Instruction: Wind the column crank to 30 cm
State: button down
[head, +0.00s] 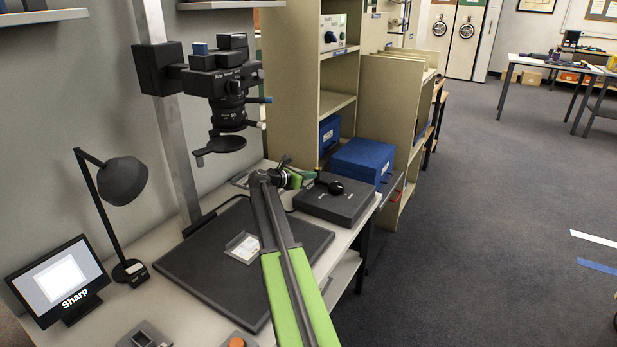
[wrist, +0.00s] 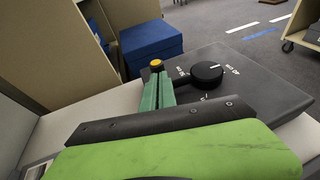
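The grey column (head: 174,125) of a copy stand rises at the left in the head view. A black camera carriage (head: 215,75) is mounted high on it. I cannot clearly make out a crank handle or a height scale. My gripper (head: 299,178) is low beside a dark control box (head: 335,207), right of the column and well below the carriage. In the wrist view its green fingers (wrist: 158,92) lie close together with nothing visible between them. Just beyond their tips is an orange-yellow knob (wrist: 157,63); I cannot tell whether they touch it. A black dial (wrist: 207,72) sits right of them.
A dark baseboard (head: 205,262) with a small clear-cased item (head: 243,248) lies under the carriage. A desk lamp (head: 122,182) and a monitor reading "Sharp" (head: 60,283) stand left. A blue box (head: 362,160) and shelves (head: 290,90) are behind. Floor at right is open.

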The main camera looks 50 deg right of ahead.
jog(key=w+d+m+g, duration=0.1)
jog(key=d+m+g, duration=0.1)
jog(key=shift+w+g, duration=0.3)
jog(key=shift+w, duration=0.05)
jog(key=shift+d+m+g, duration=0.15)
jog(key=shift+m+g, duration=0.15)
jog(key=shift+g, duration=0.1)
jog(key=shift+w+d, duration=0.3)
jog(key=shift+d, duration=0.3)
jog(key=shift+y, duration=0.3)
jog(key=d, duration=0.3)
jog(key=s+d, duration=0.1)
jog(key=d, duration=0.1)
jog(key=shift+d, duration=0.25)
jog(key=shift+s+d, duration=0.4)
jog(key=shift+d, duration=0.35)
jog(key=shift+s+d, duration=0.35)
jog(key=shift+d, duration=0.35)
jog(key=shift+a, duration=0.15)
